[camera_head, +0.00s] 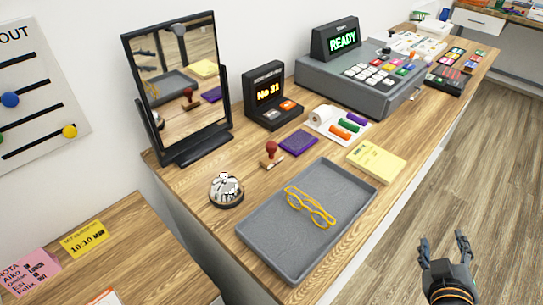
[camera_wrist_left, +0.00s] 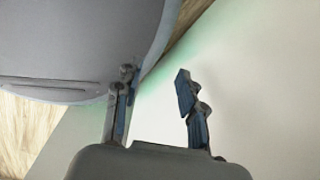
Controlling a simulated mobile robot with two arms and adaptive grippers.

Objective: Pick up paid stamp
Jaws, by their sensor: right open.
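A small stamp (camera_head: 271,154) with a reddish-brown knob handle stands on the wooden counter in the head view, beside a purple pad (camera_head: 299,142). Any wording on the stamp is too small to read. My right gripper (camera_head: 444,242) is open and empty at the lower right, over the floor and well away from the stamp. My left gripper (camera_wrist_left: 156,80) shows only in the left wrist view, with its fingers apart and nothing between them. The stamp is not in that view.
A grey tray (camera_head: 257,226) holding yellow glasses (camera_head: 311,206) lies in front of the stamp. A bell (camera_head: 226,190), mirror (camera_head: 181,84), number display (camera_head: 270,97), yellow notepad (camera_head: 377,161) and cash register (camera_head: 352,72) surround it. Open floor lies right of the counter.

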